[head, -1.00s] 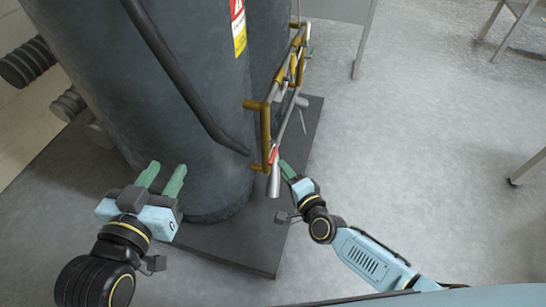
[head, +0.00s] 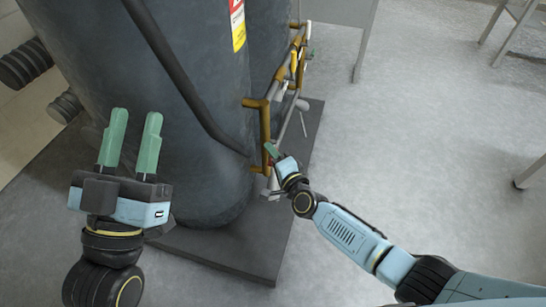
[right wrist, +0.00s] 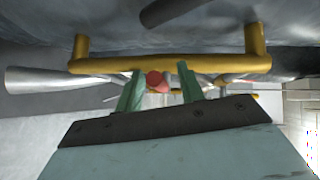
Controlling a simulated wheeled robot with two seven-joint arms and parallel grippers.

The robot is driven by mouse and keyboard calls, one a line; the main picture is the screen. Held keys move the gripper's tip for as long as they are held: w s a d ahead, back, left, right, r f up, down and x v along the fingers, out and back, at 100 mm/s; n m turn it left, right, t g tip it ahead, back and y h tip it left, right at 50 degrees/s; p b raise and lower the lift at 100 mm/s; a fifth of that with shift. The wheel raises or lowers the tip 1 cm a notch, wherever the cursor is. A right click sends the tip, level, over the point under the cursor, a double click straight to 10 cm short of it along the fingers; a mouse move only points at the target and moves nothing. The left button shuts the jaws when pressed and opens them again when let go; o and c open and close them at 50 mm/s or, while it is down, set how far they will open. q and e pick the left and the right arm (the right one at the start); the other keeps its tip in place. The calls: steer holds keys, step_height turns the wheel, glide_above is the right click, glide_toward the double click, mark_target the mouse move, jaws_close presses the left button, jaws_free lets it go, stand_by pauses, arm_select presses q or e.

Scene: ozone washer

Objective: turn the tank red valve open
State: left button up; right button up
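The red valve (right wrist: 157,80) shows in the right wrist view as a small red piece by the yellow-brown pipe (right wrist: 170,65). The pipe runs up the side of the dark grey tank (head: 100,60). My right gripper (head: 271,151) is at the lower end of this pipe and mostly hides the valve in the head view. In the right wrist view its two green fingers are apart, with the red piece seen between them; contact cannot be told. My left gripper (head: 136,116) is open and empty, in front of the tank at the left.
A dark hose (head: 180,75) runs down the tank's front. The tank stands on a dark base plate (head: 235,255). More pipes and handles (head: 295,65) lie farther along the tank's side. The grey floor (head: 430,150) at the right is clear, with table legs at the far edges.

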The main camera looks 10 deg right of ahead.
jaws_close()
stand_by(0.6)
